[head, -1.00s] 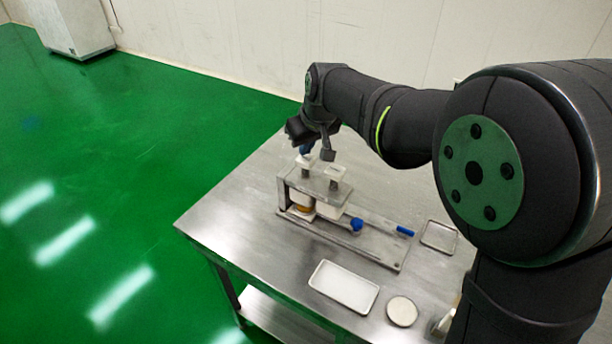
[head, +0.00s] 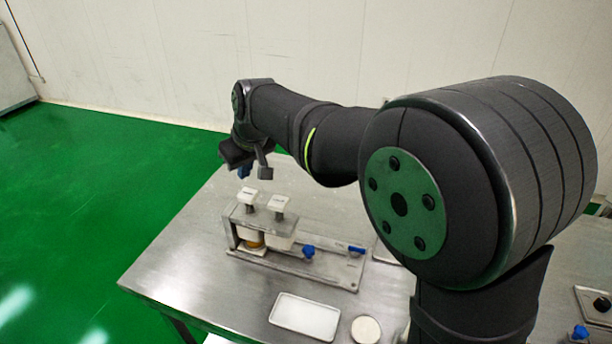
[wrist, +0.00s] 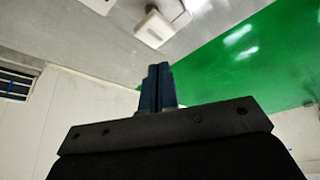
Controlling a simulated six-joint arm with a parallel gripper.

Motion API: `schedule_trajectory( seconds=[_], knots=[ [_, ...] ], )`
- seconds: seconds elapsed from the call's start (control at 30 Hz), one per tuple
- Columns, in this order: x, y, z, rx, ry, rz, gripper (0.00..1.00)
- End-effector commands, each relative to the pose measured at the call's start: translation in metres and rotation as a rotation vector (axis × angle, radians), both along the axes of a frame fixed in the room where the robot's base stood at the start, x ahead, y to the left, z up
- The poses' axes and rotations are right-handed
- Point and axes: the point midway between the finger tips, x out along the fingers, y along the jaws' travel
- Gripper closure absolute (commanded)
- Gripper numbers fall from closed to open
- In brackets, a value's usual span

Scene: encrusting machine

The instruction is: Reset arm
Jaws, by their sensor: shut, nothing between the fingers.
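My gripper (head: 244,171) is shut and empty, with its blue fingertips above the left part of the encrusting machine. In the wrist view its two blue fingers (wrist: 157,86) are pressed together. The encrusting machine (head: 282,245) stands on the metal table with two white square-topped pieces (head: 247,195) (head: 279,203) on top. A gap shows between the fingertips and the nearer white top. In the wrist view a white block-like part (wrist: 153,29) lies beyond the fingers.
The steel table (head: 190,240) also holds a white rectangular tray (head: 305,316) and a round pale dish (head: 366,329). Blue knobs (head: 308,252) sit on the machine. Another device with a blue knob (head: 580,333) is at far right. Green floor (head: 90,190) lies left of the table.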

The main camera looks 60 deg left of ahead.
Motion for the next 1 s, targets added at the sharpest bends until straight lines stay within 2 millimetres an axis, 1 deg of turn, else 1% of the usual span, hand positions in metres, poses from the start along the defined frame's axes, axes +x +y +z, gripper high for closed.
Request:
schedule_trajectory(
  seconds=[0.23, 0.4, 1.0],
  knots=[
    [0.0, 0.0, -0.03, -0.004, 0.0, -0.001, 1.0],
    [0.0, 0.0, -0.041, -0.001, 0.0, 0.0, 1.0],
    [0.0, 0.0, -0.043, 0.0, 0.0, 0.0, 1.0]
  ],
)
